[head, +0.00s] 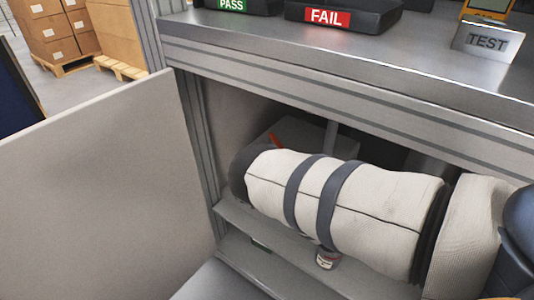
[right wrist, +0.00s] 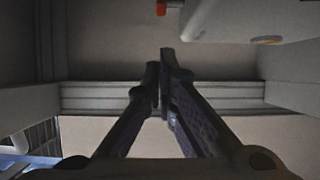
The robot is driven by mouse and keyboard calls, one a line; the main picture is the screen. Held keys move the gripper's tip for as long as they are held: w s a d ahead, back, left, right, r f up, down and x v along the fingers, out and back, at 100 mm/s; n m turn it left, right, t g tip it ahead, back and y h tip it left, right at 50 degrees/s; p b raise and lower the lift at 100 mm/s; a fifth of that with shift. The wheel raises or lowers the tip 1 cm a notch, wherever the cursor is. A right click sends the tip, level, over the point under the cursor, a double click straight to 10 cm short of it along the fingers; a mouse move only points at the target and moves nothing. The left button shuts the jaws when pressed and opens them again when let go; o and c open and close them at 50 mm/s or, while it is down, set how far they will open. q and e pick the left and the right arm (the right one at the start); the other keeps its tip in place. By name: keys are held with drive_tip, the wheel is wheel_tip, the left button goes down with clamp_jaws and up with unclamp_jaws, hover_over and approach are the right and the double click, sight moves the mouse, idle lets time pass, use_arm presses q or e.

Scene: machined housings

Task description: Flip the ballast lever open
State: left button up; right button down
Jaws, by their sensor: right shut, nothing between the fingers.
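The lever (head: 276,141) is a small orange-red bar on a grey box (head: 308,136) inside the cabinet under the bench. In the right wrist view an orange-red tip (right wrist: 161,8), likely the lever, shows at the top edge beside the pale box (right wrist: 250,20). My right arm, in a white sleeve, reaches into the cabinet and hides its gripper in the head view. In the right wrist view my right gripper (right wrist: 162,62) is shut and empty, its fingertips below the orange-red tip and apart from it in the picture. My left gripper is not in view.
The cabinet door (head: 90,190) stands open at the left. The bench edge (head: 340,85) runs above my arm. A small labelled container (head: 327,260) stands on the cabinet floor below the arm. PASS (head: 235,5) and FAIL (head: 335,15) bins and a TEST sign (head: 487,42) are on top.

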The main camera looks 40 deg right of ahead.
drive_tip(key=shift+d+v, duration=0.15)
drive_tip(key=shift+v, duration=0.55)
drive_tip(key=shift+d+v, duration=0.15)
drive_tip(key=shift+v, duration=0.5)
drive_tip(key=shift+s, duration=0.1)
